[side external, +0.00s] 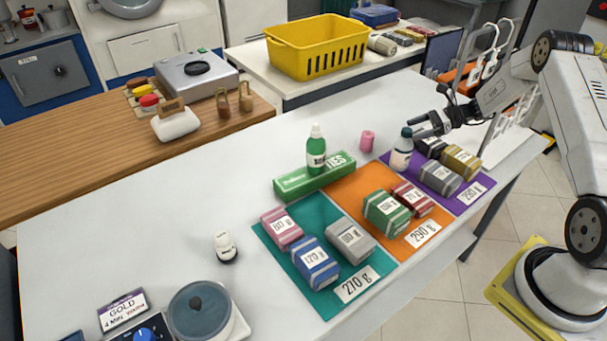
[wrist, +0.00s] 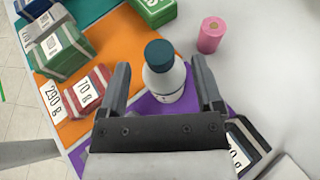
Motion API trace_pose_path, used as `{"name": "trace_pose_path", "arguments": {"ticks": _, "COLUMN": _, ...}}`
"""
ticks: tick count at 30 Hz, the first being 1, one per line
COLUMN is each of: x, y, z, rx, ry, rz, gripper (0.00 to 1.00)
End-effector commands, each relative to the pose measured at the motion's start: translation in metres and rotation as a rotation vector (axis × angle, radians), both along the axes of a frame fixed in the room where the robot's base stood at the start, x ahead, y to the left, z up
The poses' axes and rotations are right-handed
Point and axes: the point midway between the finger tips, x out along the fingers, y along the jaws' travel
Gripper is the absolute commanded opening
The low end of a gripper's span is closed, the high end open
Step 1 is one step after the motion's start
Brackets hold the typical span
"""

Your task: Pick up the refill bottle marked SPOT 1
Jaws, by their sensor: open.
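A white bottle with a dark teal cap (side external: 402,154) stands upright at the back edge of the purple mat. In the wrist view the bottle (wrist: 165,84) is between the two fingers of my gripper (wrist: 160,64), with a gap on each side. My gripper (side external: 424,126) is open and holds nothing. A green bottle with a white top (side external: 316,152) stands behind the orange and teal mats, by a green box (side external: 300,184). I cannot read SPOT 1 on either bottle's label.
Wrapped bundles lie on the purple (side external: 484,190), orange (side external: 348,188) and teal mats (side external: 300,212); grey and yellow ones (side external: 461,158) are close to my gripper. A pink roll (side external: 367,141) stands behind the white bottle. The table's left middle is mostly clear.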

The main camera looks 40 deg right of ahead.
Motion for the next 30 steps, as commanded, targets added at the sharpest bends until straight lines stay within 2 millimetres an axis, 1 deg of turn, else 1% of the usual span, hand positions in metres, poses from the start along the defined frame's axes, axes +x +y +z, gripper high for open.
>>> {"name": "trace_pose_path", "arguments": {"ticks": 5, "x": 0.002, "y": 0.003, "z": -0.002, "rx": 0.000, "ry": 0.000, "rz": 0.001, "gripper": 0.84}}
{"name": "trace_pose_path", "arguments": {"ticks": 18, "x": 0.025, "y": 0.037, "z": -0.018, "rx": 0.000, "ry": 0.000, "rz": 0.001, "gripper": 0.84}}
{"name": "trace_pose_path", "arguments": {"ticks": 30, "x": 0.027, "y": 0.039, "z": -0.020, "rx": -0.001, "ry": 0.000, "rz": -0.001, "gripper": 0.84}}
